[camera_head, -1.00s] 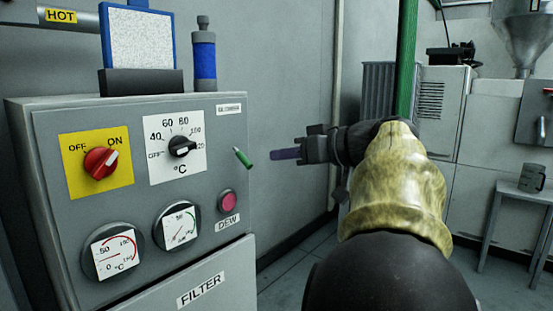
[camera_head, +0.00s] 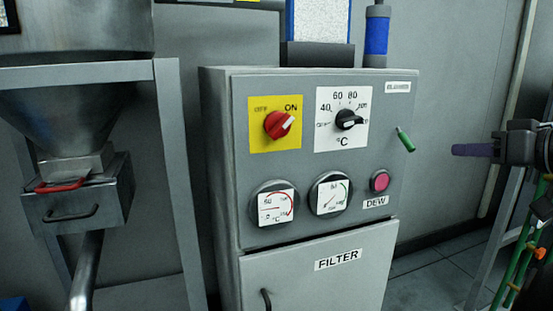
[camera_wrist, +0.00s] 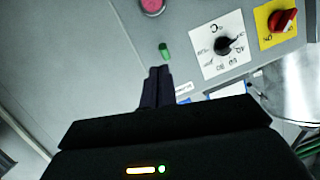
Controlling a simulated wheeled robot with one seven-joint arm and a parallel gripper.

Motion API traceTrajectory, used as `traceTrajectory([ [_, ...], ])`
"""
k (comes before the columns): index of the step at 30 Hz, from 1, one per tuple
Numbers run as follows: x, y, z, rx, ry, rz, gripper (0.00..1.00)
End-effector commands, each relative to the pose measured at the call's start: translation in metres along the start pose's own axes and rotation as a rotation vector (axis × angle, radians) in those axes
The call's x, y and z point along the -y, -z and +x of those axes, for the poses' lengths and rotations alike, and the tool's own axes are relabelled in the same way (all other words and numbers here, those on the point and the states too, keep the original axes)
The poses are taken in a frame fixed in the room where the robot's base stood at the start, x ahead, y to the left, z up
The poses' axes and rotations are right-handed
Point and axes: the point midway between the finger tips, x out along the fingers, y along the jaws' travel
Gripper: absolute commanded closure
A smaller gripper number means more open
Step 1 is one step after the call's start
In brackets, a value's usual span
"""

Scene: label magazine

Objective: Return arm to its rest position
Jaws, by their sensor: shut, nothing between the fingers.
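My gripper (camera_head: 455,150) is at the right edge of the head view, its dark purple fingers pointing left toward the grey control cabinet (camera_head: 222,150). The fingers are together and hold nothing. A gap shows in the head view between the fingertips and the green-handled lever (camera_head: 405,140) on the cabinet's right side. In the wrist view my gripper (camera_wrist: 158,72) also shows shut, with the green lever (camera_wrist: 165,50) just beyond the fingertips. Most of my arm is outside the head view.
The cabinet face carries a red switch (camera_head: 278,124), a temperature dial (camera_head: 348,120), two gauges and a pink button (camera_head: 380,181). A metal hopper (camera_head: 70,120) on a frame stands at left. Bare floor (camera_head: 425,270) shows right of the cabinet.

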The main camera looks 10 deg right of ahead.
Motion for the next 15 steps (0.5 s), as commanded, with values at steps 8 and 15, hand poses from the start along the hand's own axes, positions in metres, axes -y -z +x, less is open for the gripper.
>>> traceTrajectory([
  [8,0.006,-0.113,0.090,0.326,-0.060,0.319,1.00],
  [15,0.047,-0.245,0.144,0.689,-0.209,0.441,1.00],
])
